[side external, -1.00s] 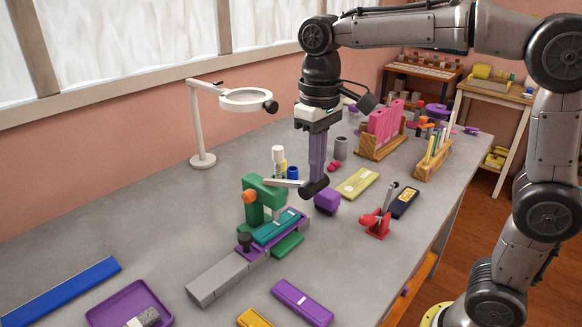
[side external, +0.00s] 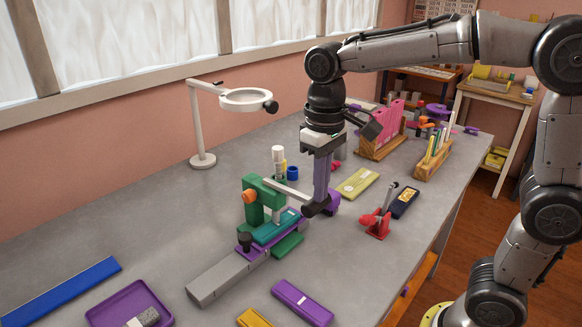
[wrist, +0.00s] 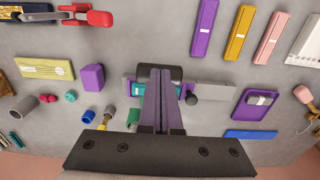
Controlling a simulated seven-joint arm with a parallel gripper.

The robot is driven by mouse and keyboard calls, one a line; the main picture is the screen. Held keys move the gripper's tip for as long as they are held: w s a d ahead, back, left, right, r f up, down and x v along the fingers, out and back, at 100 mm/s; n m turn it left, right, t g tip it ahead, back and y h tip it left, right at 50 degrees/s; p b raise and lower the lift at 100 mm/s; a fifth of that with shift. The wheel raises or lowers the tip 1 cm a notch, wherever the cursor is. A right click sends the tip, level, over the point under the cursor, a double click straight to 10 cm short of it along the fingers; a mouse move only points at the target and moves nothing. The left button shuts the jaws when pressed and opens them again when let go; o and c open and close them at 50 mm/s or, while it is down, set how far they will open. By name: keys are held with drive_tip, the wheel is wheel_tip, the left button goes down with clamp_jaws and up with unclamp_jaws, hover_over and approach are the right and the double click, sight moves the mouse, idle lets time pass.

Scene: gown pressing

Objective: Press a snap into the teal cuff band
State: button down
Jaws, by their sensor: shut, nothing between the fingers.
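The teal cuff band (side external: 275,226) lies on a purple sled (side external: 247,252) under a green press (side external: 252,205). In the wrist view, part of the teal band (wrist: 141,89) shows beside my fingers. The press has a pale lever (side external: 287,191) that slopes down to the right, with a dark cylindrical handle (side external: 312,209) at its end. My gripper (side external: 320,198) is shut and empty, pointing down with its purple fingertips at the handle, seemingly touching it from above. In the wrist view, my gripper (wrist: 161,75) overlaps the dark handle (wrist: 148,74). The snap itself is hidden.
A purple block (side external: 333,203) stands just behind my fingertips. A grey rail (side external: 217,279) carries the sled. A red tool (side external: 377,223) stands to the right, a magnifier lamp (side external: 202,160) behind. A purple tray (side external: 128,302) lies front left. The table's left middle is clear.

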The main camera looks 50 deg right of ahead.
sight(319, 207)
drive_tip(key=shift+f, duration=0.3)
drive_tip(key=shift+s+f, duration=0.1)
drive_tip(key=shift+f, duration=1.3)
drive_tip(key=shift+w+f, duration=0.2)
drive_tip(key=shift+f, duration=0.45)
